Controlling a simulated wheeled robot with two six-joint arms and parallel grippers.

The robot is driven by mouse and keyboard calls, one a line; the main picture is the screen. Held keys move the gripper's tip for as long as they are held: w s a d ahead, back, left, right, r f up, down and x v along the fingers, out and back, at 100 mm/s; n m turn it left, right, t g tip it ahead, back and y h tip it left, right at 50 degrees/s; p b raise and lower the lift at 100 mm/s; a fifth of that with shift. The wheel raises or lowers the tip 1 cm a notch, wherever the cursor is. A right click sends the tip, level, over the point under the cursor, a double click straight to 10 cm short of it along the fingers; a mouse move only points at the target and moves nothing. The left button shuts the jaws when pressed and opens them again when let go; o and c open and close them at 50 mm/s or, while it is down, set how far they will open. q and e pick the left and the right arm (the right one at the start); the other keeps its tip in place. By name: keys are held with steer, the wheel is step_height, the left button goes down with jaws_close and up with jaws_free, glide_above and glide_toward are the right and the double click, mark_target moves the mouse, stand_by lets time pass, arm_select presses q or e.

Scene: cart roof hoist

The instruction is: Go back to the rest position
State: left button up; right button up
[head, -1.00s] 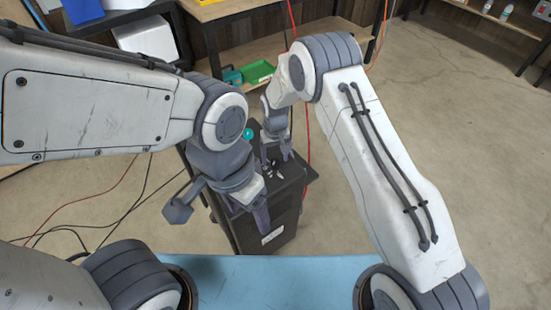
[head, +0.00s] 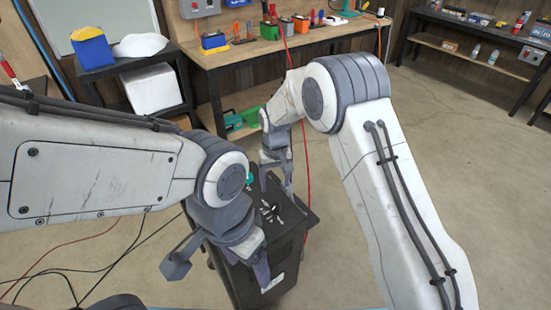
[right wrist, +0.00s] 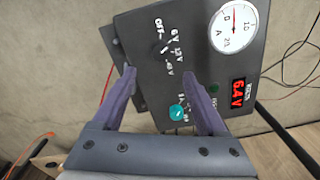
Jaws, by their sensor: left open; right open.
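My left gripper (head: 258,268) is the lower one in the head view, open and empty, hanging in front of the near side of a dark charger box (head: 293,262). My right gripper (head: 276,185) is open above the box's top panel. In the right wrist view its two purple-grey fingers (right wrist: 165,95) are spread over the panel (right wrist: 215,60), with nothing between them. The panel carries a dial gauge (right wrist: 237,27), a red display (right wrist: 237,94) reading about 6.4V, a selector marked OFF, 6V and 12V, and a teal knob (right wrist: 178,112) near the right-hand finger.
A wooden workbench (head: 290,42) with tools and small boxes stands at the back. A dark shelf cart (head: 130,70) is at the back left, another shelf unit (head: 490,55) at the back right. Cables (head: 85,255) lie on the floor left. Floor on the right is clear.

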steer(key=s+r+n+p, duration=0.1)
steer(key=s+r+n, duration=0.1)
steer(key=s+r, duration=0.8)
steer(key=s+r+n+p, duration=0.1)
steer(key=s+r, duration=0.6)
steer(key=s, duration=0.6)
steer(key=s+d+r+n+y, duration=0.1)
steer(key=s+d, duration=0.3)
steer(key=s, duration=0.5)
steer(key=shift+d, duration=0.4)
steer(key=shift+s, duration=0.1)
